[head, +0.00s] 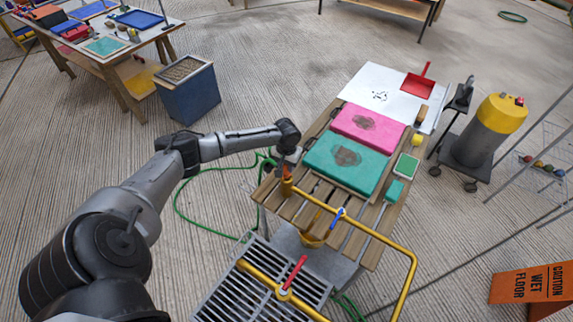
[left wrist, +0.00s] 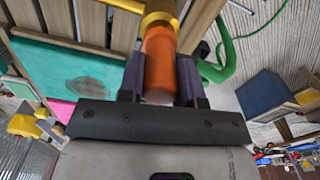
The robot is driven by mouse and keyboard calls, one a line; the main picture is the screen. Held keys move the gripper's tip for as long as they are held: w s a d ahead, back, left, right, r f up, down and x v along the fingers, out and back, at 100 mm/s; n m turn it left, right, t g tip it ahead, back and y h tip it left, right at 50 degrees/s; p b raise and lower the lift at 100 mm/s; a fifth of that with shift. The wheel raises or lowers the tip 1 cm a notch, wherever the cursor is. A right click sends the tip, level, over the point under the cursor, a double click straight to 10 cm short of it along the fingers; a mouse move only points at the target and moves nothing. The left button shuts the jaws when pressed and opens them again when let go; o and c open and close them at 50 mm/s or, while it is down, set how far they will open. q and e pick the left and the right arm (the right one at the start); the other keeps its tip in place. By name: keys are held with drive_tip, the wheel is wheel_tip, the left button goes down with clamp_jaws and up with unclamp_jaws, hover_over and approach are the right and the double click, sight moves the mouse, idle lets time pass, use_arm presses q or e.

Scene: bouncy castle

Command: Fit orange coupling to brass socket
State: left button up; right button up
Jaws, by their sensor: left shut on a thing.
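The orange coupling (head: 287,172) is between the fingers of my left gripper (head: 284,162), at the left edge of the slatted table. In the left wrist view the coupling (left wrist: 160,60) sits between the two dark fingers of the gripper (left wrist: 160,80), which is shut on it. The brass socket (head: 286,187) is at the end of the yellow pipe. In the left wrist view the socket (left wrist: 159,19) is directly beyond the coupling, in line with it. Their ends appear to meet; I cannot tell how deep the coupling sits. My right gripper is not in view.
A green hose (head: 197,225) loops on the floor. Teal (head: 345,160) and pink (head: 368,127) pads lie on the slatted table (head: 270,188). A metal grate (head: 232,296) is in front.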

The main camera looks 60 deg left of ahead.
use_arm(q)
drive_tip(key=shift+f, duration=0.35)
idle(0.4)
drive_tip(key=shift+f+b, duration=0.4)
drive_tip(key=shift+f, duration=0.1)
drive_tip(key=shift+f, duration=0.4)
idle(0.5)
drive_tip(key=o, duration=1)
drive_tip(key=shift+c, duration=0.2)
drive_tip(key=shift+r, duration=0.1)
drive_tip(key=shift+r, duration=0.3)
wheel_tip(320, 180, up, 13)
drive_tip(key=shift+r+p, duration=0.1)
drive_tip(key=shift+p, duration=0.25)
